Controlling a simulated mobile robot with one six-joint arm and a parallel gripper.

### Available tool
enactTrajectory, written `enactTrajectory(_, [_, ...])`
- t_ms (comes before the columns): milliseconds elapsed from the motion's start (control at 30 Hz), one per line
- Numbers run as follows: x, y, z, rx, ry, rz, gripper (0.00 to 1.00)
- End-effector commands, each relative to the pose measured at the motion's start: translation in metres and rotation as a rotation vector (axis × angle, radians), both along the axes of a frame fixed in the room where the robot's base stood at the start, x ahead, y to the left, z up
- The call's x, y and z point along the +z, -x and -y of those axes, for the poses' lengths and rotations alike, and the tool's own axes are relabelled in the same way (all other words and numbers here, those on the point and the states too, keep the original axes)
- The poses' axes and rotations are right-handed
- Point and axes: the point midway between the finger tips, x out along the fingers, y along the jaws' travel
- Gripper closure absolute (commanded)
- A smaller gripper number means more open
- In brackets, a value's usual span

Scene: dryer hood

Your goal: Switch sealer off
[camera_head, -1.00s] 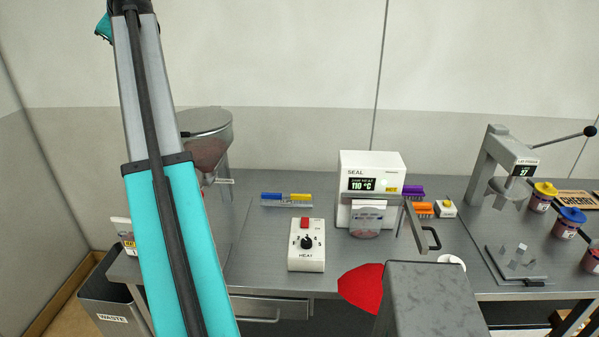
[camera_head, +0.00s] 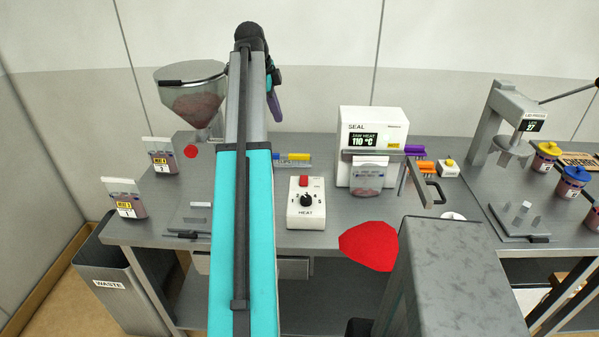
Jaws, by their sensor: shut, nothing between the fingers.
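The white sealer (camera_head: 372,122) marked SEAL stands on the bench right of centre, with its display lit and reading JAW HEAT 110 °C. A clear pouch (camera_head: 368,178) is at its front below a grey bar. A white control box (camera_head: 305,212) marked HEAT stands to its left. It has a red switch (camera_head: 303,182) at the top and a black dial (camera_head: 306,200) among numbers; I cannot tell the switch's position. My gripper (camera_head: 276,106) shows partly behind my arm, shut and empty, above and left of the control box, apart from it.
A hopper (camera_head: 195,103) stands at the back left. A yellow and blue brush (camera_head: 293,159) lies behind the control box, partly covered by my arm. A press (camera_head: 500,120) and several lidded jars are at the right. A red rounded shape (camera_head: 368,246) is before the bench's front edge.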

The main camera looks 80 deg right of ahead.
Motion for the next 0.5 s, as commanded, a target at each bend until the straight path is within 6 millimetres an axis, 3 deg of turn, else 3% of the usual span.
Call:
enactTrajectory(33, [-0.023,0.013,-0.006,-0.002,-0.050,-0.029,1.00])
enactTrajectory(200, [-0.053,0.036,-0.020,0.000,-0.156,-0.086,1.00])
enactTrajectory(500, [-0.057,0.040,-0.023,0.002,-0.178,-0.098,1.00])
